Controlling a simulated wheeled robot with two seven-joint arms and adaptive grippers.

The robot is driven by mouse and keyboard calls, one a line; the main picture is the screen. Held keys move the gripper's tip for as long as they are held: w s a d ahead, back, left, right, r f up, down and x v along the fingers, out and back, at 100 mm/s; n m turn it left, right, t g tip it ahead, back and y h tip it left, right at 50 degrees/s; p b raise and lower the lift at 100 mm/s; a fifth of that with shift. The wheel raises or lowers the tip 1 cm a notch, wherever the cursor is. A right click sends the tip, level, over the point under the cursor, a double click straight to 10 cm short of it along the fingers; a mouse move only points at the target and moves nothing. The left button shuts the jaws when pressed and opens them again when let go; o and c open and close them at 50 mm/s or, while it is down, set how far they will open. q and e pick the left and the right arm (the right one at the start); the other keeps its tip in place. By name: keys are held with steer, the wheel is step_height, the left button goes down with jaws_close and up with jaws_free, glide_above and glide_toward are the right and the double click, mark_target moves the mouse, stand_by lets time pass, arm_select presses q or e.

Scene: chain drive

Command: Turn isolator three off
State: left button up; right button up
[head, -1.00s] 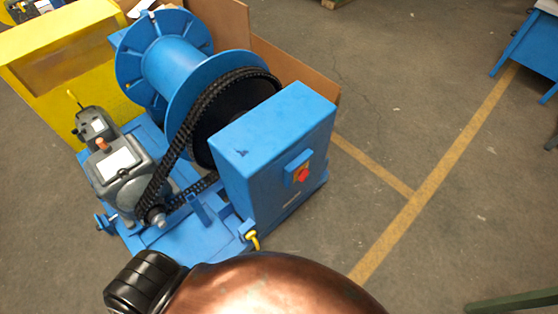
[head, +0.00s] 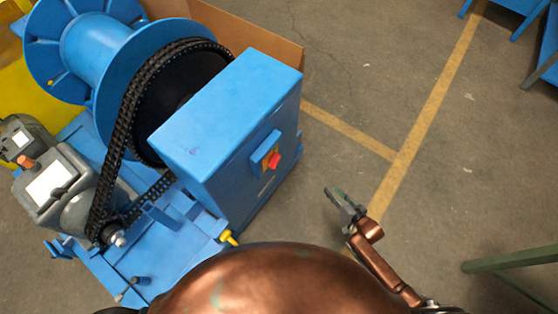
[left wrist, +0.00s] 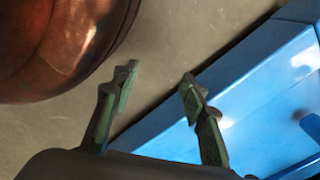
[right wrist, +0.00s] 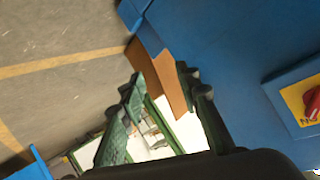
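A red rotary isolator knob (head: 273,160) on a yellow plate sits on the side of the blue chain-drive cabinet (head: 225,120). The knob (right wrist: 313,103) also shows at the right edge of the right wrist view, partly cut off. No isolator number is readable, and I cannot tell the switch position. My right gripper (head: 343,205) is to the right of the knob, apart from it, open and empty; its fingers (right wrist: 162,80) are spread in the right wrist view. My left gripper (left wrist: 157,85) is open and empty near blue metalwork (left wrist: 225,110); I cannot make it out in the head view.
The blue drum (head: 95,45), black chain (head: 125,115) and grey motor (head: 55,185) stand left of the cabinet. A yellow hook-like part (head: 229,238) is at the cabinet's foot. A green bar (head: 515,258) lies at lower right.

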steer(key=w+a+r+y+b, duration=0.4)
steer(key=a+r+y, duration=0.1)
steer(key=a+r, duration=0.5)
steer(key=y+b, duration=0.3)
steer(key=y, duration=0.1)
glide_toward(277, 163)
steer(key=x, duration=0.3)
arm_select(q)
steer(key=w+d+r+b, duration=0.2)
steer(key=w+r, duration=0.3)
steer(key=r, duration=0.5)
steer(key=shift+w+d+r, duration=0.2)
steer(key=shift+r, duration=0.15)
arm_select(e)
steer(key=shift+n, duration=0.4)
steer(key=shift+f+x, duration=0.2)
steer(key=shift+x, duration=1.6)
steer(key=shift+f+x, duration=0.2)
steer(key=shift+x, duration=1.55)
steer(key=shift+w+d, duration=0.1)
steer(key=shift+w, duration=0.05)
steer(key=shift+c, duration=0.5)
jaws_close()
